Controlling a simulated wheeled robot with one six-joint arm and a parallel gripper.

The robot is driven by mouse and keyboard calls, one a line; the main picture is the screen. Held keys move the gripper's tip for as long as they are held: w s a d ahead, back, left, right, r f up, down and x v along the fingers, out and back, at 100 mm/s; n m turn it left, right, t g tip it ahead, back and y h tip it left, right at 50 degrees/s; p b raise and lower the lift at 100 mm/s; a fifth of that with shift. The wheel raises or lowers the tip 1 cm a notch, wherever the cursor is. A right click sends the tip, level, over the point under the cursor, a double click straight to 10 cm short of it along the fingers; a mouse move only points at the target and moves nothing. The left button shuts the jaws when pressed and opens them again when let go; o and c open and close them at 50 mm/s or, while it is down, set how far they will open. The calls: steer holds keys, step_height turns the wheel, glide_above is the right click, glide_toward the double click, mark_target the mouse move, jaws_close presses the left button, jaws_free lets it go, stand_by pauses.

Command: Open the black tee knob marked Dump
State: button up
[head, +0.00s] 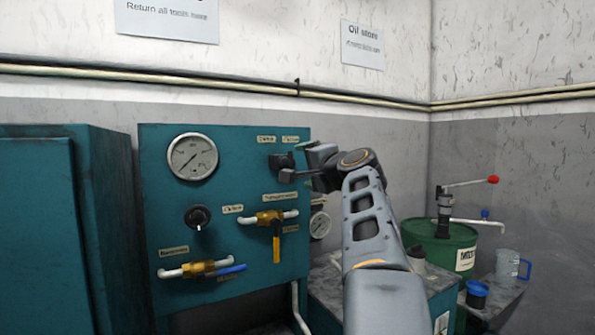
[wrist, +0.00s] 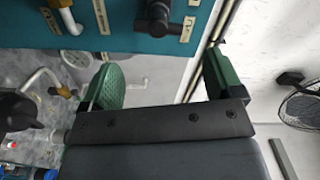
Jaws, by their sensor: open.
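A black tee knob (head: 278,161) sits at the upper right of the teal panel (head: 225,160), below two small tan labels that I cannot read. In the wrist view the black tee knob (wrist: 157,14) shows at the top edge, partly cut off, on the panel face. My gripper (head: 297,161) is close to this knob in the head view and partly overlaps it. In the wrist view my gripper (wrist: 162,66) is open, with its green fingers wide apart and nothing between them. The knob lies beyond the fingertips, roughly in line with the gap, apart from both fingers.
The panel also carries a pressure gauge (head: 192,157), a round black knob (head: 197,217), a yellow-handled valve (head: 276,230) and a blue-handled valve (head: 205,269). A teal cabinet (head: 40,235) stands at left. A green drum (head: 440,245) with a pump stands at right.

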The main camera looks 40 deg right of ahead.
steer(key=shift+s+a, duration=0.15)
steer(key=shift+s, duration=0.65)
steer(key=shift+s+a, duration=0.1)
steer(key=shift+s, duration=0.65)
steer(key=a+f+n+g+y+p, duration=0.1)
steer(key=a+f+n+g+p, duration=0.2)
steer(key=f, duration=0.7)
steer(key=a+f+n+g, duration=0.15)
steer(key=f+g, duration=0.35)
steer(key=f, duration=0.6)
steer(key=s+a+f+n+g+p, duration=0.3)
steer(key=s+a+f+n+p, duration=0.2)
steer(key=a, duration=0.5)
steer(key=s+a+f+n+g+y+p, duration=0.1)
steer(key=s+a+f+n+g+p, duration=0.2)
steer(key=a, duration=0.7)
steer(key=shift+s+a+f+n+y+p, duration=0.35)
steer(key=shift+s+f+n+p, duration=0.8)
steer(key=shift+s+n, duration=1)
